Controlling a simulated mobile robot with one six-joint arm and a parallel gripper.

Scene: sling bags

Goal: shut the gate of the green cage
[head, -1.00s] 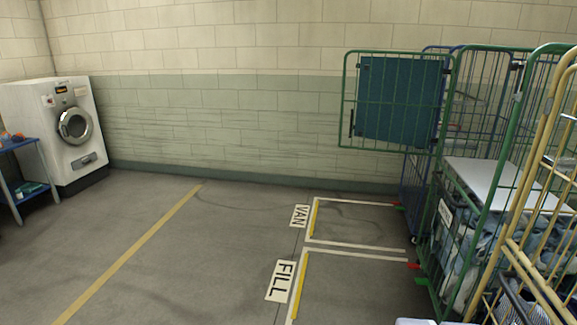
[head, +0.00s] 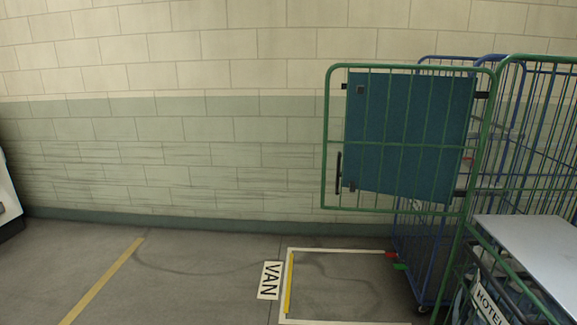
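The green cage (head: 462,262) stands at the right in the head view, cut off by the picture edge. Its gate (head: 326,150) is a green barred frame swung open, sticking out to the left from the cage's upright. A dark teal panel (head: 410,135) shows behind the gate's bars. A dark upright handle or latch (head: 338,172) sits near the gate's free left edge. My gripper is not in view.
A blue cage (head: 404,245) stands behind the green one. Floor markings include a white-outlined bay with a "VAN" sign (head: 270,281) and a yellow line (head: 100,280). The floor left of the bay is clear up to the wall (head: 190,160). A white machine (head: 8,200) edges in at far left.

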